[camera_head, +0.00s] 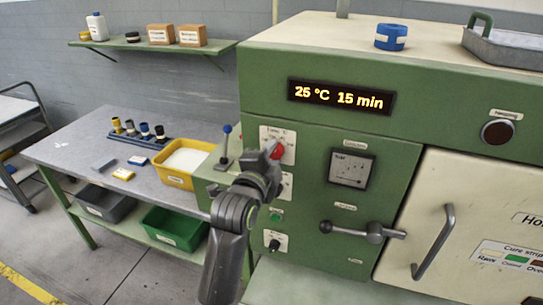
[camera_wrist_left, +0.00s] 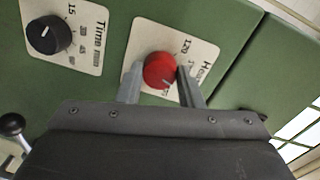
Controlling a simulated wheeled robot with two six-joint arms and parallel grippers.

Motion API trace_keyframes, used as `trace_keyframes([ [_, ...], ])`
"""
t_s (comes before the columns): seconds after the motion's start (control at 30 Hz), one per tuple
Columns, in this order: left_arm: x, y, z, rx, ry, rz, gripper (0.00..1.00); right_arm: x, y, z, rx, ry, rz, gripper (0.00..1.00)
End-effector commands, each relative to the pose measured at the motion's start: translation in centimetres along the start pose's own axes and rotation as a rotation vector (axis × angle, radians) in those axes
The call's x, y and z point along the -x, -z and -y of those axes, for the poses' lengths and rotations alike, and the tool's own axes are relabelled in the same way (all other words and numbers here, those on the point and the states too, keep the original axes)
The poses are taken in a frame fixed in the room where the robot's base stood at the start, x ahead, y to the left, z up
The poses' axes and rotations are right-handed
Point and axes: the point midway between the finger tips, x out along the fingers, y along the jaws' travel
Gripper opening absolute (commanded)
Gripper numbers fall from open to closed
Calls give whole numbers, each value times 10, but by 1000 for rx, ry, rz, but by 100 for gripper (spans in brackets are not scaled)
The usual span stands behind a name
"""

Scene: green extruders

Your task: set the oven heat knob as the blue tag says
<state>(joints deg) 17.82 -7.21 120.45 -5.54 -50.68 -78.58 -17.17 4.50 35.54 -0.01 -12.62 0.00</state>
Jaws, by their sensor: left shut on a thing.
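The red heat knob (camera_head: 277,151) sits on a pale plate on the green oven front. It also shows in the left wrist view (camera_wrist_left: 159,70), beside the printed word "Heat" and a partly covered number scale. My left gripper (camera_head: 268,153) is shut on the red knob, with one finger on each side in the left wrist view (camera_wrist_left: 160,86). The knob's white pointer mark faces down toward the gripper there. The oven display (camera_head: 341,96) reads 25 °C 15 min. A flat blue tag-like piece (camera_head: 138,160) lies on the side table; its writing is too small to read. My right gripper is not in view.
The black time knob (camera_wrist_left: 48,35) is beside the heat plate. A lever with a ball end (camera_head: 362,230) and the oven door handle (camera_head: 434,243) stick out to the right. A yellow tray (camera_head: 172,180) stands on the table at left. A blue ring (camera_head: 391,37) is on top of the oven.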

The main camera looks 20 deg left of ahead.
Motion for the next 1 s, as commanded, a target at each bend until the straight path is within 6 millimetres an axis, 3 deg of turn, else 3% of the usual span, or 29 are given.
trace_keyframes([
  [0.37,0,0,1,-3,3,0,10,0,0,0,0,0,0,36],
  [0.4,0,0,1,-3,3,-1,37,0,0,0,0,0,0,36],
  [0.53,0,0,1,-3,2,0,54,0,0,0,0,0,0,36],
  [1.0,-3,-1,2,-4,1,1,55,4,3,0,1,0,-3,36],
])
